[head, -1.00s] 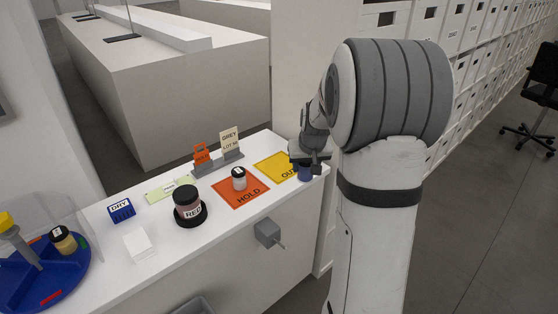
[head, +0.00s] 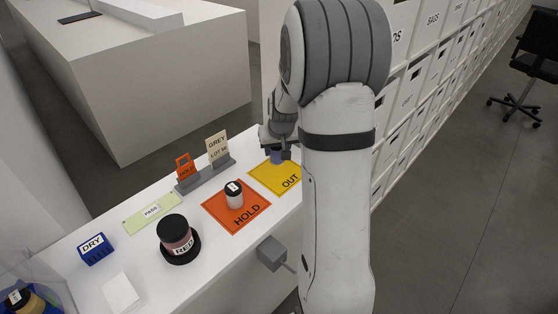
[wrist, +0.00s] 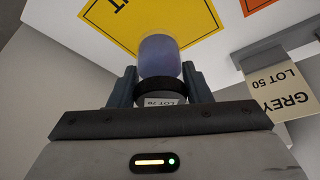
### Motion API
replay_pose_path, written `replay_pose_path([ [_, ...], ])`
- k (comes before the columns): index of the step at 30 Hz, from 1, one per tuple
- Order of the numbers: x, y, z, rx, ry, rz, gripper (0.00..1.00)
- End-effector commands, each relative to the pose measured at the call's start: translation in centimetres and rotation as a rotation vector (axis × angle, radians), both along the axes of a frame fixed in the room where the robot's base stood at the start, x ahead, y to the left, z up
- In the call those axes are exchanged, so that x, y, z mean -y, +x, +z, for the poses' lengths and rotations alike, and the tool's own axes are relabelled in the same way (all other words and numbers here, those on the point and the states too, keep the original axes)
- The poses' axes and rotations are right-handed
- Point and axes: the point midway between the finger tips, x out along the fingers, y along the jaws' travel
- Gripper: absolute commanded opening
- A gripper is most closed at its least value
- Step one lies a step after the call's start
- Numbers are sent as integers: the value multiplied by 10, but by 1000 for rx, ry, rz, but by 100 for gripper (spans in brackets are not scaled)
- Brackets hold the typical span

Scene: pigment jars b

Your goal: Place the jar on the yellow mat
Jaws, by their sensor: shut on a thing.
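My gripper (head: 277,142) is shut on a jar with a blue-violet body. In the head view, the jar (head: 277,158) shows below the gripper at the far side of the yellow "OUT" mat (head: 262,177). The mat also shows behind the jar in the wrist view (wrist: 110,22). I cannot tell whether the jar touches the mat. My arm hides the mat's right part.
A "GREY" card (head: 217,147) stands in a grey holder behind.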

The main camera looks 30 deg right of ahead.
Motion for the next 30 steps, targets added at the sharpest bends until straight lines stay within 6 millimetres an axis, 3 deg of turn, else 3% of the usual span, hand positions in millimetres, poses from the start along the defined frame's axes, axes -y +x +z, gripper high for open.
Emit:
replay_pose_path([
  [12,8,-3,-46,-2,0,-15,21],
  [23,9,-2,-53,2,-1,-17,21],
  [24,9,-3,-52,2,-1,-17,46],
  [30,10,-3,-51,2,-1,-17,62],
])
